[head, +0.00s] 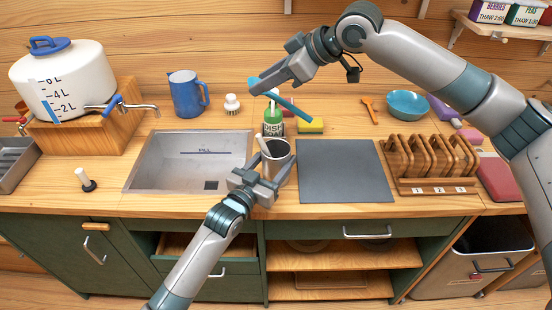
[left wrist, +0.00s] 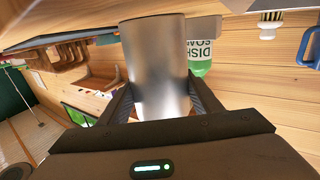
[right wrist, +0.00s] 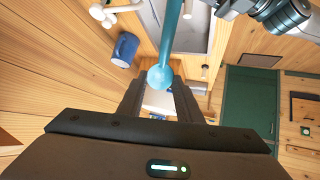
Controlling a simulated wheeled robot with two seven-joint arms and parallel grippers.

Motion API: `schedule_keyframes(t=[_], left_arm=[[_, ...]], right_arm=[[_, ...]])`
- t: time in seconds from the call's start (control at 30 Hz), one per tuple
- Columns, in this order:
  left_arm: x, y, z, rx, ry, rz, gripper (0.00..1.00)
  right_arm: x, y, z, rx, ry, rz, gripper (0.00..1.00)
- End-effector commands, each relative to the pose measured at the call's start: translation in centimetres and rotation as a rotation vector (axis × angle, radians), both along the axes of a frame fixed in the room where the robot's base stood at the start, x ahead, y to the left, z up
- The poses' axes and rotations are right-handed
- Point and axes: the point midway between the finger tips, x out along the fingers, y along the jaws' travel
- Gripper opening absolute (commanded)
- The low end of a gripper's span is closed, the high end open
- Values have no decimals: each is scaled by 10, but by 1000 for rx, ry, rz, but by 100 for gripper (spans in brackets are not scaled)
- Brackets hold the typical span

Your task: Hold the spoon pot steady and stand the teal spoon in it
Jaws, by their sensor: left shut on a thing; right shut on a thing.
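The spoon pot (head: 279,150) is a grey metal cylinder standing on the counter between the sink and the dark mat. My left gripper (head: 264,182) is shut around the pot from the front; the left wrist view shows the pot (left wrist: 158,65) between both fingers. My right gripper (head: 264,88) is shut on the teal spoon (head: 291,106), above and behind the pot. The spoon is tilted in the air, apart from the pot. In the right wrist view its rounded end (right wrist: 160,76) is by the fingertips.
A green dish soap bottle (head: 273,122) and a yellow sponge (head: 310,125) stand close behind the pot. The sink (head: 150,160) is at left, the dark mat (head: 345,172) at right. A wooden rack (head: 428,158) stands beyond the mat.

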Motion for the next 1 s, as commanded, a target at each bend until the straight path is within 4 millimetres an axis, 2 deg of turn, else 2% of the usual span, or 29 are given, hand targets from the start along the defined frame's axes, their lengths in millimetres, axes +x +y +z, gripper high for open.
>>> schedule_keyframes(t=[1.0], left_arm=[[0, 0, 0, 0, 0, 0, 34]], right_arm=[[0, 0, -59, -1, 0, 0, 11]])
